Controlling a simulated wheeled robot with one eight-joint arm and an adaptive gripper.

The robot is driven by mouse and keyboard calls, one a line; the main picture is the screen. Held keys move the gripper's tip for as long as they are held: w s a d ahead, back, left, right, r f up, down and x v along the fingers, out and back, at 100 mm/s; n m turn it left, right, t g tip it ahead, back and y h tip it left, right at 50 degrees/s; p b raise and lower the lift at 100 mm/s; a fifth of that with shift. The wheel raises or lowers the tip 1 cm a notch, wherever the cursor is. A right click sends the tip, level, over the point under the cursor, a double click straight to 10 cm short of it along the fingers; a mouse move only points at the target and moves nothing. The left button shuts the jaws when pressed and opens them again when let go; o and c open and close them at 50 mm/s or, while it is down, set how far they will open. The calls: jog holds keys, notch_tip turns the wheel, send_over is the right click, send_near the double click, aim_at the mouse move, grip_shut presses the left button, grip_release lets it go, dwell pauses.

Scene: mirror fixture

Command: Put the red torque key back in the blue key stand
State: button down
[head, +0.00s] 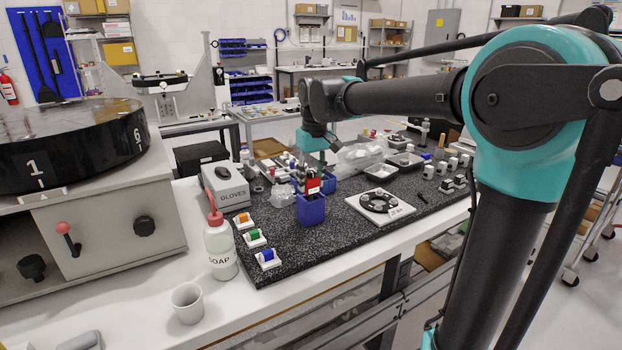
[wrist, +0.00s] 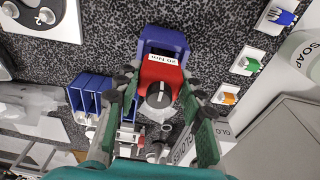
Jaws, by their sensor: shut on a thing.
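The red torque key (head: 313,183) has a white label and stands upright directly over the blue key stand (head: 311,211). In the wrist view the red key (wrist: 158,73) shows a dark round knob between the green-padded fingers. My gripper (wrist: 158,92) is shut on the key; in the head view my gripper (head: 314,167) is small and partly hidden. The blue stand (wrist: 164,36) shows beyond the key in the wrist view. The key's lower end is hidden, so I cannot tell how deep it sits in the stand.
A soap bottle (head: 220,248), a gloves box (head: 226,187) and colored rolls on white holders (head: 268,259) stand left of the stand. A white plate with a black dial (head: 380,206) lies to the right. Another blue bin (wrist: 86,92) is close beside my gripper.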

jog(key=shift+f, duration=0.8)
jog(key=c, duration=0.9)
grip_release()
jog(key=shift+o, duration=0.2)
jog(key=shift+r, duration=0.1)
jog(key=r, duration=0.8)
jog(key=s+r, duration=0.1)
jog(key=r, duration=0.2)
jog(key=shift+s+d+r, duration=0.1)
jog(key=shift+d+r, duration=0.25)
jog(key=shift+r, duration=0.05)
